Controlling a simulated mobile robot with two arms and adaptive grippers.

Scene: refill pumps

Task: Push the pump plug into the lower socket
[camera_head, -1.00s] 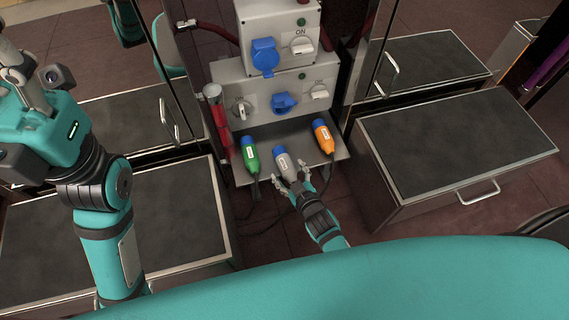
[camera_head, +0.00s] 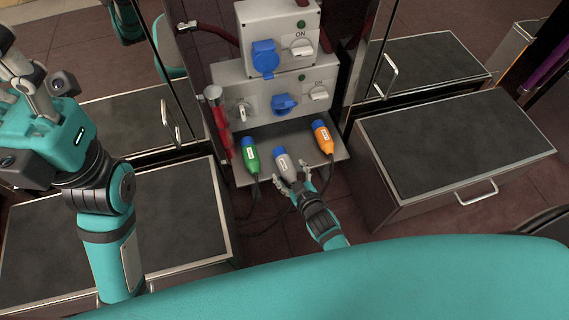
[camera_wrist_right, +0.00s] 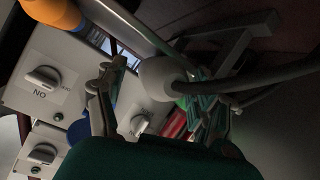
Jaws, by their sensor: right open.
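Three plugs lie on the grey shelf under the lower socket box: a green one (camera_head: 250,155), a grey one (camera_head: 286,168) and an orange one (camera_head: 323,138), each with a blue end. Their labels are too small to read. The lower socket (camera_head: 283,103) is blue and sits in the middle of the lower box. My right gripper (camera_head: 291,179) is open at the cable end of the grey plug. In the right wrist view the grey plug's rounded end (camera_wrist_right: 160,76) shows between the spread fingers. My left gripper (camera_head: 28,85) is raised at the far left, its jaws unclear.
An upper box carries another blue socket (camera_head: 264,57) and a switch (camera_head: 301,46). A rotary switch (camera_head: 318,93) sits right of the lower socket. A red tube (camera_head: 220,125) stands left of the boxes. Dark-topped drawer cabinets (camera_head: 455,145) flank the shelf. Cables hang below the shelf.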

